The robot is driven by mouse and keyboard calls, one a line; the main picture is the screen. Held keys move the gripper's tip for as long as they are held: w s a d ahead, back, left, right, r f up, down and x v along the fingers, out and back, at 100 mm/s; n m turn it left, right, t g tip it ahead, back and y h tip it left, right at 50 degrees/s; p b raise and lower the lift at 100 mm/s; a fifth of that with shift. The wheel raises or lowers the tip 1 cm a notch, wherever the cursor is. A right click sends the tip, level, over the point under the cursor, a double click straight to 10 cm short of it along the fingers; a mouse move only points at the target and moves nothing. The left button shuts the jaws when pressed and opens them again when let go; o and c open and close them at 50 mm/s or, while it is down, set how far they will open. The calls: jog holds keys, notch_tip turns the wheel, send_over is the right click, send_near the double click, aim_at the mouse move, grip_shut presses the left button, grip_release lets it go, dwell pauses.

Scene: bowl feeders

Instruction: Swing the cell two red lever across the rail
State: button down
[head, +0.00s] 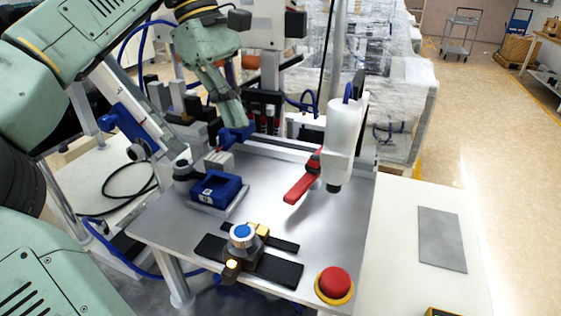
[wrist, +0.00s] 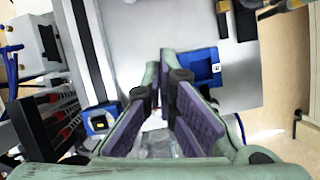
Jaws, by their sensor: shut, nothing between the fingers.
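The red lever (head: 302,188) shows in the head view on the right half of the metal plate. It slants from a dark pivot down to the left, its free end towards the front. A white cylindrical housing (head: 344,130) stands close on its right. My gripper (head: 233,113) is at the back left of the plate, well apart from the lever, pointing down. The fingers (wrist: 161,88) also show in the wrist view, shut and empty. I cannot make out the lever in the wrist view. Which cell number belongs to this lever is not readable.
A blue block (head: 216,188) sits on the plate, also in the wrist view (wrist: 201,67). A blue-knobbed fixture (head: 243,236) and red emergency button (head: 334,283) stand at the front. A black rack with red parts (head: 264,108) is behind.

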aim_at(314, 168)
jog(key=b+x, duration=0.3)
jog(key=x, duration=0.6)
jog(key=shift+s+f, duration=0.2)
jog(key=shift+f, duration=0.15)
jog(key=shift+s+d+r+p, duration=0.1)
jog(key=shift+s+d+p, duration=0.1)
jog(key=shift+s+d, duration=0.5)
jog(key=shift+s+d+p, duration=0.2)
jog(key=shift+s+d, duration=0.2)
jog(key=shift+d, duration=0.55)
